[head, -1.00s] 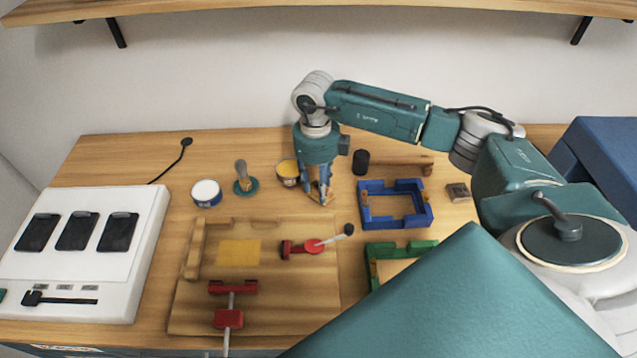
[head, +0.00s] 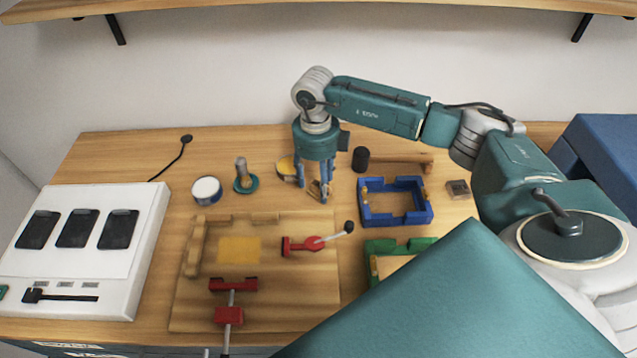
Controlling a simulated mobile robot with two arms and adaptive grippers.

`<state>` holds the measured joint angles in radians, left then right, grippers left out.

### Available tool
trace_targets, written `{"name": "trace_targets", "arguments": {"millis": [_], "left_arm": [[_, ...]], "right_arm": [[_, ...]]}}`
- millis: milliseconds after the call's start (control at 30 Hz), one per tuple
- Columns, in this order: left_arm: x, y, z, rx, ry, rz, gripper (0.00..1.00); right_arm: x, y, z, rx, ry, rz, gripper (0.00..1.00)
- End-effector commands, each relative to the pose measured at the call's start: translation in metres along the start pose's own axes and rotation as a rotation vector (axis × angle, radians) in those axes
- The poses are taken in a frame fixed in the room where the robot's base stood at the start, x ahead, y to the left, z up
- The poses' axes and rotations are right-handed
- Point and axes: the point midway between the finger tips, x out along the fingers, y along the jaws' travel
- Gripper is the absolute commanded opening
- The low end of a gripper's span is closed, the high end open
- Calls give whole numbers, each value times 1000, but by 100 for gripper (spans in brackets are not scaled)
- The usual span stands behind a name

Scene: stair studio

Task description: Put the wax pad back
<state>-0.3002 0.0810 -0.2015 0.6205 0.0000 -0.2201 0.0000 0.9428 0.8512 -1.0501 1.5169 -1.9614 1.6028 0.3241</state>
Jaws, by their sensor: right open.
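A round teal pad with an upright grey-brown handle (head: 245,180), which looks like the wax pad, stands on the bench left of my right gripper. A shallow tin with yellow content (head: 285,167) lies between the pad and the gripper, partly hidden by a finger. My right gripper (head: 312,190) points down, open, just right of the tin and apart from the pad. A small tan piece (head: 317,189) shows at its fingertips; I cannot tell whether they touch it. My left gripper is not in view.
A white-topped jar (head: 207,190) stands left of the pad. A wooden board (head: 190,300) with red clamps (head: 300,246) and a yellow square (head: 239,249) lies in front. Blue (head: 397,218) and green frames (head: 375,248), a mallet (head: 361,159) and a small block (head: 458,189) are to the right.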

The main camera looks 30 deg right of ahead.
Motion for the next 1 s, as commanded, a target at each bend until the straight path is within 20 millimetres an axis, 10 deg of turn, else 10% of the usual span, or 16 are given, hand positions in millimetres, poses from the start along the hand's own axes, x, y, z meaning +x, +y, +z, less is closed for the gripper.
{"name": "trace_targets", "arguments": {"millis": [500, 1000], "left_arm": [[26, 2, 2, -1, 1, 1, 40], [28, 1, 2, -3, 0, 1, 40]], "right_arm": [[-99, 0, 1, -1, -5, -1, 55], [-113, 0, 0, 0, 0, -1, 55]]}}
